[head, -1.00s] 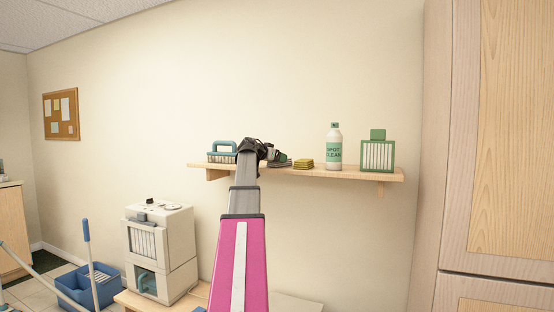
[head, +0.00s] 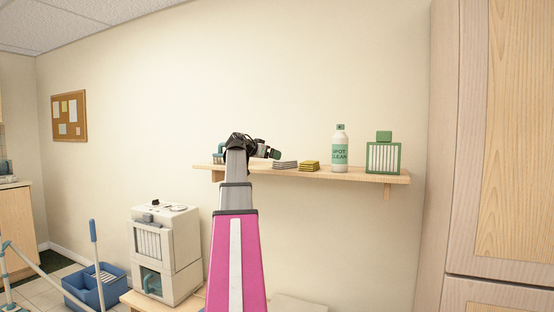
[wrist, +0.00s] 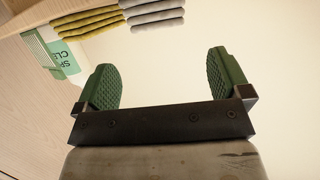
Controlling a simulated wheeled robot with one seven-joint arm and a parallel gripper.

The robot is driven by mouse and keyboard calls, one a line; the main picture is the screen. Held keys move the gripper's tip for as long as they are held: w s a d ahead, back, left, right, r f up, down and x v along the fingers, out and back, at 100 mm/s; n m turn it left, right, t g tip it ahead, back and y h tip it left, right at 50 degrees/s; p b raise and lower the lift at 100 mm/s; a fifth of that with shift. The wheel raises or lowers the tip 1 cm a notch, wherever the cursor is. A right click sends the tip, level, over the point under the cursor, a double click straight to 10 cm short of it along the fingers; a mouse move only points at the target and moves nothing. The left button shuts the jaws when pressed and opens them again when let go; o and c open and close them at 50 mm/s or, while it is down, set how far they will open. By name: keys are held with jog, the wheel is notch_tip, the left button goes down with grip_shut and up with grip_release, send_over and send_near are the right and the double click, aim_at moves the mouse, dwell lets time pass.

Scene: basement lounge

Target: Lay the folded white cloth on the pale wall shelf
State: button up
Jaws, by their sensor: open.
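The pale wall shelf (head: 340,177) runs along the wall. A folded grey-white cloth (head: 285,164) lies flat on it, just left of a folded yellow cloth (head: 310,166). In the wrist view the layered grey-white cloth (wrist: 152,14) shows at the top edge, partly cut off, beside the yellow cloth (wrist: 75,27). My gripper (head: 273,153) is just left of the grey-white cloth in the head view, apart from it. In the wrist view its two green pads stand wide apart with nothing between them (wrist: 163,80).
The shelf also holds a spot-clean bottle (head: 340,150), a green-framed filter (head: 384,154) and a blue-handled brush (head: 218,153) partly behind my arm. Below are a white machine (head: 165,253) and a blue bucket (head: 97,287). A tall wooden cabinet (head: 500,140) stands at right.

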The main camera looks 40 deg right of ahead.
jog(key=w+a+f+n+t+y, duration=0.1)
jog(key=w+a+f+n+y, duration=0.15)
jog(key=a+f, duration=0.8)
jog(key=w+a+f+n+t+y, duration=0.1)
jog(key=w+a+f+n+y, duration=0.2)
jog(key=a+f, duration=0.8)
jog(key=w+a+f+n+t+y, duration=0.15)
jog(key=w+a+f+n, duration=0.35)
jog(key=f, duration=1)
jog(key=s+a+f+n+g+y, duration=0.1)
jog(key=s+a+f+n+y, duration=0.1)
jog(key=s+a+f, duration=0.4)
jog(key=s+a+f+n+g+y, duration=0.1)
jog(key=s+a+f+n+y, duration=0.2)
jog(key=a+f, duration=0.9)
jog(key=s+a+f+n+g+y, duration=0.1)
jog(key=s+a+f+n+y, duration=0.1)
jog(key=s+a+f, duration=0.7)
jog(key=a+f, duration=0.1)
jog(key=a, duration=0.4)
jog(key=shift+a+y, duration=0.3)
jog(key=shift+d+f+n+g, duration=0.1)
jog(key=shift+n+g, duration=0.15)
